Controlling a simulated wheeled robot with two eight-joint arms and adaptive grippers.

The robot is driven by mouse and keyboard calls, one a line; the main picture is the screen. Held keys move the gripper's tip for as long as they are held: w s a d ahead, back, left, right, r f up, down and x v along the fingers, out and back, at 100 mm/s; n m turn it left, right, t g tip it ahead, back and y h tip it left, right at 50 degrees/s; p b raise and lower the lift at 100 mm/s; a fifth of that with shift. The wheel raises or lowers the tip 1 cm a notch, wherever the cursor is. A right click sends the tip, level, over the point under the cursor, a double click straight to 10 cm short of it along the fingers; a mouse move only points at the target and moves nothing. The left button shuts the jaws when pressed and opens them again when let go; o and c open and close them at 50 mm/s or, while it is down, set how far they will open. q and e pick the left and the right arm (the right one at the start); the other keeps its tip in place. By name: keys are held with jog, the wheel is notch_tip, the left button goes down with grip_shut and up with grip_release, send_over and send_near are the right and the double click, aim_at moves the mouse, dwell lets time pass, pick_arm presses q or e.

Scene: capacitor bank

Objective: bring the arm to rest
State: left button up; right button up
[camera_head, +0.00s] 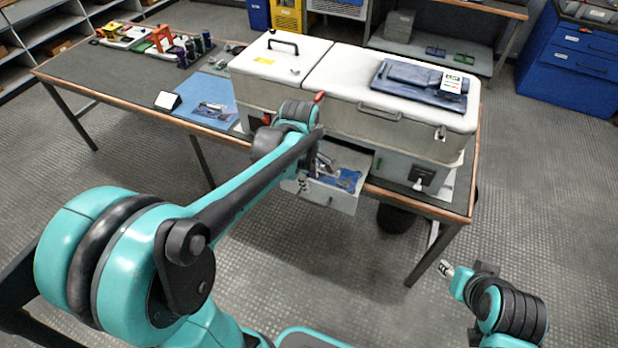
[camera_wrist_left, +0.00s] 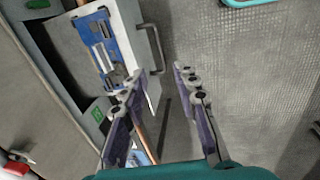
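My left arm reaches across the head view to the bench. My left gripper is mostly hidden behind its wrist there, near the open drawer (camera_head: 330,196). In the left wrist view my left gripper (camera_wrist_left: 160,75) is open, with nothing between its two fingers. The drawer (camera_wrist_left: 128,38) lies to the left of the fingers, with its dark handle (camera_wrist_left: 154,48) close beyond the left fingertip and apart from it. A blue insert with metal tools (camera_wrist_left: 100,45) lies in the drawer. My right arm is low at the right of the head view, its end (camera_head: 447,268) over open floor.
A large cream cabinet (camera_head: 390,125) with two lids stands on the workbench (camera_head: 130,78). A folded dark-blue item (camera_head: 410,78) and a white display (camera_head: 455,82) are on its lid. A blue mat (camera_head: 195,92) lies left. Floor in front is clear.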

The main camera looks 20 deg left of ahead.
dwell(0.4)
pick_arm(q)
jog(key=s+d+r+m+t, duration=0.1)
jog(key=s+m+t, duration=0.1)
jog(key=s+m, duration=0.4)
jog(key=s+d+r+m+t, duration=0.2)
jog(key=s+m, duration=0.5)
jog(key=m, duration=0.4)
jog(key=shift+s+d+r+t, duration=0.2)
jog(key=shift+s+d+t, duration=0.1)
jog(key=shift+t, duration=0.3)
